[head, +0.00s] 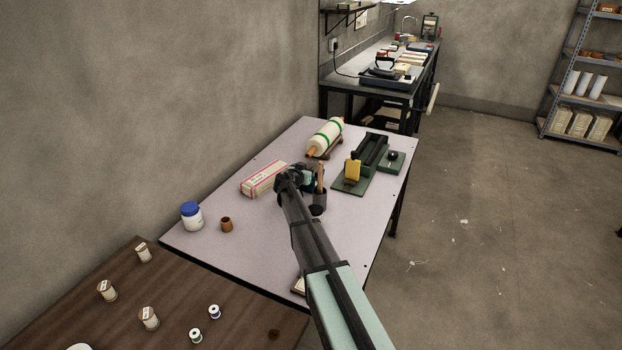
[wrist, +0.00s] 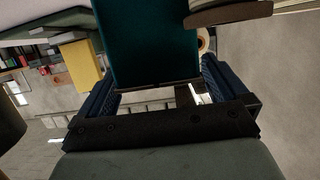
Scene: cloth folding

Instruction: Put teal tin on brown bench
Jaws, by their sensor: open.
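The teal tin (wrist: 150,42) shows in the wrist view as a dark teal block with straight sides, just ahead of and between my open fingers. I cannot tell whether either finger touches it. In the head view, my gripper (head: 291,177) is over the pale table and hides most of the tin; a small teal patch (head: 312,172) shows beside it. My gripper also shows in the wrist view (wrist: 158,88), with a blue pad on each side. The brown bench (head: 62,307) is at the lower left of the head view.
Several spools stand on the bench, with bare wood between them. On the pale table (head: 190,245) are a long box (head: 263,180), a blue-lidded jar (head: 191,216), a small brown cup (head: 227,224), a dark pen cup (head: 320,197), a fabric roll (head: 326,135) and a green-based device (head: 352,183).

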